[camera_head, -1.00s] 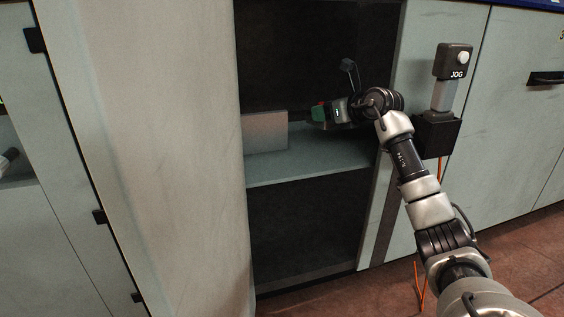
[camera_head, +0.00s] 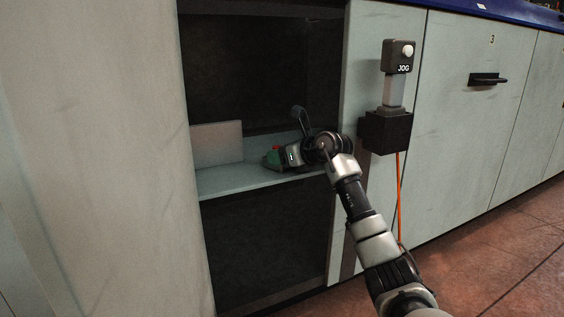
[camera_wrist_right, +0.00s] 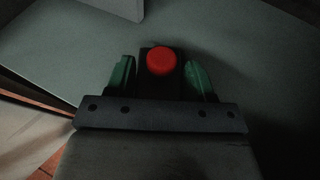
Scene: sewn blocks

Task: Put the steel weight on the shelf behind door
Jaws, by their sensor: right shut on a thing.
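My right gripper (camera_head: 270,158) is inside the open cabinet, low over the pale shelf (camera_head: 235,184). In the right wrist view its green fingertips (camera_wrist_right: 162,78) stand either side of a dark block with a round red top, which I take for the steel weight (camera_wrist_right: 161,62). The gripper is shut on it. Its red top also shows in the head view (camera_head: 276,149). I cannot tell whether its underside touches the shelf. The big pale door (camera_head: 95,150) stands open at the left. My left gripper is not in view.
A grey upright panel (camera_head: 217,143) stands on the shelf left of my gripper. A JOG switch box (camera_head: 397,57) on a black bracket (camera_head: 386,132) sticks out from the cabinet front, right of my forearm. The front of the shelf is clear.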

